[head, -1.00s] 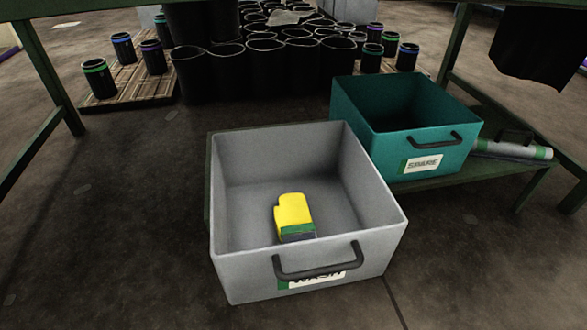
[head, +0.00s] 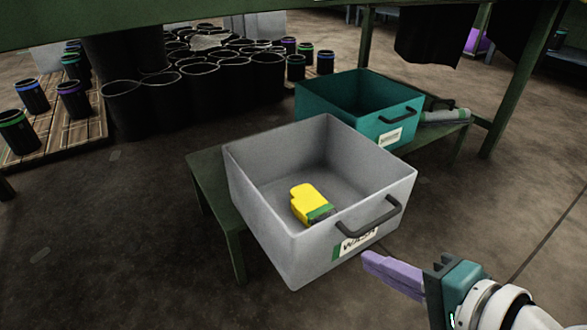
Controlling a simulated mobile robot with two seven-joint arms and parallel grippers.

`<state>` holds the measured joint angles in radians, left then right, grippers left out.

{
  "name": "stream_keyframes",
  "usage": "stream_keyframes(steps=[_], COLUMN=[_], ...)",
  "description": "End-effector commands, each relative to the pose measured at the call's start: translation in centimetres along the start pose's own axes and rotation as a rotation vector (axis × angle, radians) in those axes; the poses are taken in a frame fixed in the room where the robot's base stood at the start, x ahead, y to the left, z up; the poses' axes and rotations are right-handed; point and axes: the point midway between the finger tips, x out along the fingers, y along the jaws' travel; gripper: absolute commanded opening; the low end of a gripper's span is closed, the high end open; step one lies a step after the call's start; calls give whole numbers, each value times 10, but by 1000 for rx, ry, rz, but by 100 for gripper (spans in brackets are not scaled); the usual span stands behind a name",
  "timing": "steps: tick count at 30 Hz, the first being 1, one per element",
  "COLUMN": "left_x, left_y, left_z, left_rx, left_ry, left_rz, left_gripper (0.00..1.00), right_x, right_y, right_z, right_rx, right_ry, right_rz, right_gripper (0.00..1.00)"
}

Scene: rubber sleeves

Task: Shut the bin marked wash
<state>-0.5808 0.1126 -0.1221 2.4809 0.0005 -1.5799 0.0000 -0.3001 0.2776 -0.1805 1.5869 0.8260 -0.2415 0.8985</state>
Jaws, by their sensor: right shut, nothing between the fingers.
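The grey wash bin (head: 258,222) stands pulled out past the front of a low green bench, open at the top. Its front has a dark bar handle (head: 372,219) and a WASH label (head: 357,243), partly covered by the handle. A yellow glove (head: 307,201) with a green and dark cuff lies inside on the bin floor. My right gripper (head: 366,262) is at the lower right, just in front of and below the handle, apart from it. Its purple fingers are shut and empty. My left gripper is not in view.
A teal bin (head: 338,100) with a label and handle stands behind to the right, beside a grey roll (head: 445,116). The green bench (head: 212,180) shows left of the wash bin. Black sleeves (head: 190,97) stand behind. The floor in front is clear.

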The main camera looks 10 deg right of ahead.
Motion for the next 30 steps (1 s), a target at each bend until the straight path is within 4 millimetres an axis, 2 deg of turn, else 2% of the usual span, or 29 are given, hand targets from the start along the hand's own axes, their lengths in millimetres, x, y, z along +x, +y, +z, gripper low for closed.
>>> stream_keyframes(steps=[1, 6, 12, 18, 30], left_x=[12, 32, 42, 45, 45], left_y=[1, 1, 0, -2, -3], left_z=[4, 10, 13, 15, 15], left_rx=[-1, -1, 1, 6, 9], left_ry=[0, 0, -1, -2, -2], left_rz=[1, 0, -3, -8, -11], left_gripper=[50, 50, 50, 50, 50], right_x=[16, 52, 78, 88, 88], right_y=[4, 5, -11, -19, -20], right_z=[0, 0, 1, 0, 0], right_rx=[2, 1, -1, -1, -3], right_ry=[0, 0, -1, 0, -1], right_rz=[-4, -3, -3, 0, 1], right_gripper=[0, 0, 0, 0, 0])
